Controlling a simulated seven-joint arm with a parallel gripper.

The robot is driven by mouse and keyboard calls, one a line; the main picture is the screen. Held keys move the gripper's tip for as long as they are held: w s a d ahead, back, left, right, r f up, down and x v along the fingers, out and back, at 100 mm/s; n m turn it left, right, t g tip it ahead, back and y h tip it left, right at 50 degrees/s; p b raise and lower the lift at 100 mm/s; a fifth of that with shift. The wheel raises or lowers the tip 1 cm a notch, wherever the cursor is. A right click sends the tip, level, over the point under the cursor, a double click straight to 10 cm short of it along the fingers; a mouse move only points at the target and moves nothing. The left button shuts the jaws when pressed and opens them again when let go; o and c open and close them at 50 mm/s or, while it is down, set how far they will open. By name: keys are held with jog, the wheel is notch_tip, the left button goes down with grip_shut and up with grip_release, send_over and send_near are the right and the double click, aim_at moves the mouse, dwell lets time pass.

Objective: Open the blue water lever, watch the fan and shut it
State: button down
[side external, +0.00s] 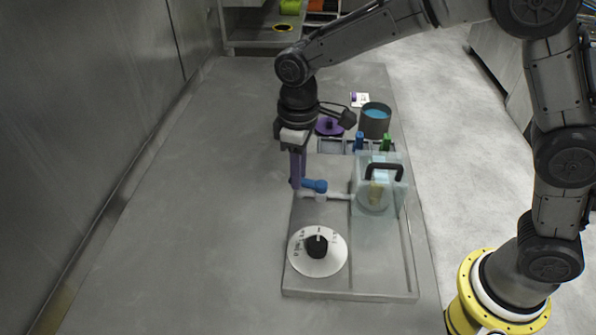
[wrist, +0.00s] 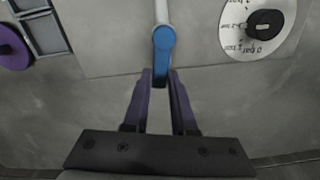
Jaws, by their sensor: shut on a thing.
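The blue water lever (side external: 314,185) sits on a pale pipe at the left edge of the grey panel, left of the clear box. In the wrist view the lever (wrist: 163,50) points toward my gripper, its free end between the purple fingers. My gripper (side external: 297,181) points down and is shut on the lever's end; it also shows in the wrist view (wrist: 160,82). The clear box (side external: 386,205) has a black handle (side external: 384,168) on it. A yellowish part (side external: 376,192) shows inside the box; I cannot tell whether a fan turns there.
A white dial with a black knob (side external: 317,245) is at the panel's front left. Behind the lever are a purple disc (side external: 329,126), a dark pot of blue liquid (side external: 375,118), and small blue and green objects (side external: 386,142). The grey table left of the panel is clear.

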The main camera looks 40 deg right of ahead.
jog(key=m, duration=0.1)
jog(key=d+m, duration=0.1)
jog(key=m, duration=0.1)
jog(key=shift+w+d, duration=0.15)
jog(key=shift+w, duration=0.15)
jog(key=m, duration=0.1)
jog(key=d+m, duration=0.1)
jog(key=m, duration=0.3)
jog(key=shift+d, duration=0.4)
jog(key=m, duration=0.1)
jog(key=d+m, duration=0.1)
jog(key=m, duration=0.1)
jog(key=shift+s+d+r+m, duration=0.1)
jog(key=shift+s+d+m, duration=0.1)
jog(key=shift+m, duration=0.1)
jog(key=shift+s+d+m, duration=0.2)
jog(key=shift+d+m, duration=0.15)
jog(key=shift+m, duration=0.65)
jog(key=shift+s+d+m, duration=0.2)
jog(key=shift+d+m, duration=0.1)
jog(key=shift+m, duration=0.7)
jog(key=c, duration=0.7)
grip_release()
